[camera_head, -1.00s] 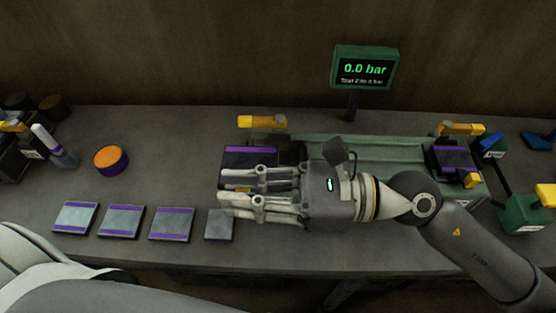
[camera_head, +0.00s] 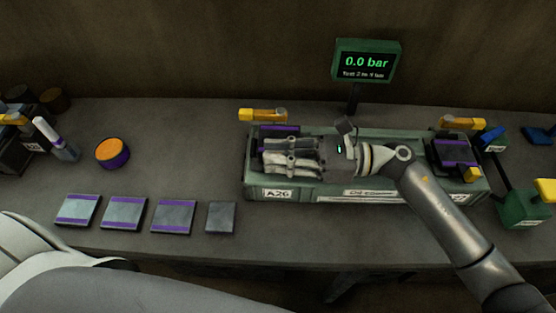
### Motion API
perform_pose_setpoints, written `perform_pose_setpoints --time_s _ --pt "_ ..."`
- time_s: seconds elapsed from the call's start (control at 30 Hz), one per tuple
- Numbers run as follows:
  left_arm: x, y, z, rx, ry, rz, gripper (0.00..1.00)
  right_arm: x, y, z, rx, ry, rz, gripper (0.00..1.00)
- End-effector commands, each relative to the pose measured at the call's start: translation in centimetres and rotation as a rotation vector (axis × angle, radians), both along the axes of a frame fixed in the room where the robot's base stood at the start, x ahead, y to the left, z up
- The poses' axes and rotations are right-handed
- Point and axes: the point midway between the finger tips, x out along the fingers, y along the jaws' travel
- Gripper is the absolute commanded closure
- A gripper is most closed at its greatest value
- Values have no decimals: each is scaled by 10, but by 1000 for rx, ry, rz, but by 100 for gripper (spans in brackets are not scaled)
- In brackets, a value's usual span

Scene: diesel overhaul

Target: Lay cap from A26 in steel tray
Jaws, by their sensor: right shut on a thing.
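My right gripper (camera_head: 268,158) is over the left end of the green fixture, behind the A26 label (camera_head: 277,194). It is shut on a dark block with a purple stripe (camera_head: 279,129), seemingly the cap; the fingers hide most of it. The block is at or just above its place there; contact with the fixture is hidden. In front on the bench lie flat grey trays or plates: three with purple stripes (camera_head: 122,213) and a smaller plain one (camera_head: 221,217). I cannot tell which is the steel tray. My left gripper is not in view.
The green fixture (camera_head: 350,196) carries yellow clamps (camera_head: 263,114) and a similar purple-striped block (camera_head: 456,150) at its right end. An orange-topped round tin (camera_head: 112,153) stands left. A green display (camera_head: 367,63) reads 0.0 bar. Bench between tin and fixture is clear.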

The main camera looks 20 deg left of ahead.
Motion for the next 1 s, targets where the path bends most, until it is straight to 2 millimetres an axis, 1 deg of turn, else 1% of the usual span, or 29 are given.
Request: perform_pose_setpoints --time_s 0.03,0.07,0.1,0.13,0.43,0.6,0.63,0.77,1.0 --pt "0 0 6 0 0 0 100 -2 0 -6 -1 7 2 100" --pt "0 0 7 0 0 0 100 -2 0 -10 0 5 2 100" --pt "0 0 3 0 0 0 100 -2 0 -17 0 4 3 100" --pt "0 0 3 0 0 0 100 -2 0 -19 0 2 3 100" --pt "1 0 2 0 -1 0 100 -2 0 -21 0 0 3 100" --pt "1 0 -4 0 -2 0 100 -2 0 -25 0 -1 3 100" --pt "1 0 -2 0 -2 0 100 -2 0 -25 -2 1 2 80" --pt "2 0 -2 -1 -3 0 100 -2 0 -25 -2 1 2 63" --pt "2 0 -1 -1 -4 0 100 -2 0 -25 -2 1 2 62"
